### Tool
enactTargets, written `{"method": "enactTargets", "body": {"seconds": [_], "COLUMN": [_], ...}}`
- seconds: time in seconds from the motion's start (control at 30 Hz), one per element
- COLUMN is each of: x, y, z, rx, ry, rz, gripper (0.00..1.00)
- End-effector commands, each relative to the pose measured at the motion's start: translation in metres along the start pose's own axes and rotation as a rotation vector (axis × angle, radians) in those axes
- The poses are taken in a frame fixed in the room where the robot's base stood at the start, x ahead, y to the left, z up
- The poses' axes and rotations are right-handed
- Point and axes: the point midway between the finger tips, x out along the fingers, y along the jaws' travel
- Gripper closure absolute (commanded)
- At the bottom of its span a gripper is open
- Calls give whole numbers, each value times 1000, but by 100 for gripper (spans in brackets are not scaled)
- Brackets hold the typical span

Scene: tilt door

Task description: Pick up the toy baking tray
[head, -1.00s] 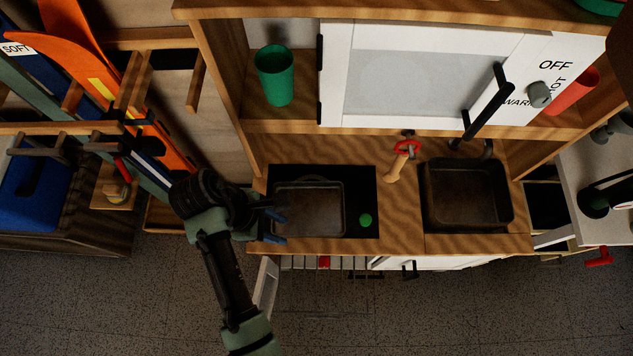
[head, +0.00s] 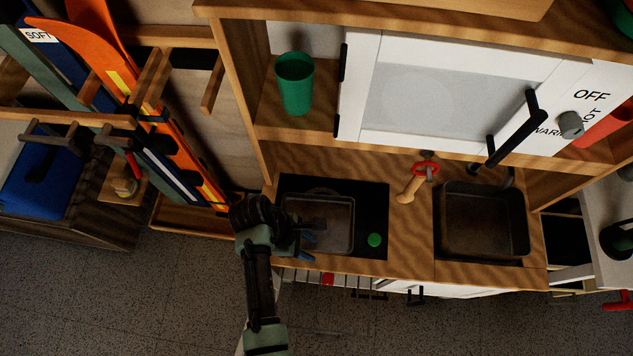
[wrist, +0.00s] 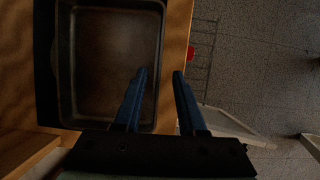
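The toy baking tray (head: 333,215) is a dark, shallow rectangular pan on the black stovetop panel of the toy kitchen. In the wrist view the tray (wrist: 105,60) fills the upper left, with its rim showing. My gripper (head: 308,233) is at the tray's left front side and hides part of it. The left finger overlaps the tray's near right corner area, and the right finger is beyond the counter edge. I cannot tell whether a finger touches the tray.
A green round knob (head: 375,240) is right of the tray. A wooden-handled item with a red ring (head: 411,184) and a dark sink basin (head: 484,222) are further right. A green cup (head: 295,84) stands on the shelf. Orange skis (head: 150,120) lean at left.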

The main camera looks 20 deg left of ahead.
Motion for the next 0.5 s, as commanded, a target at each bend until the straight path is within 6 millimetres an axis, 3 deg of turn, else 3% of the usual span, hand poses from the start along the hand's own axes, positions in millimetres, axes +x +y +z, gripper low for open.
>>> {"method": "enactTargets", "body": {"seconds": [0.1,0.37,0.5], "x": [14,16,16], "y": [0,0,0], "z": [0,0,0], "rx": [2,2,2], "ry": [0,1,1], "rz": [-1,1,1], "gripper": [60,60,82]}}
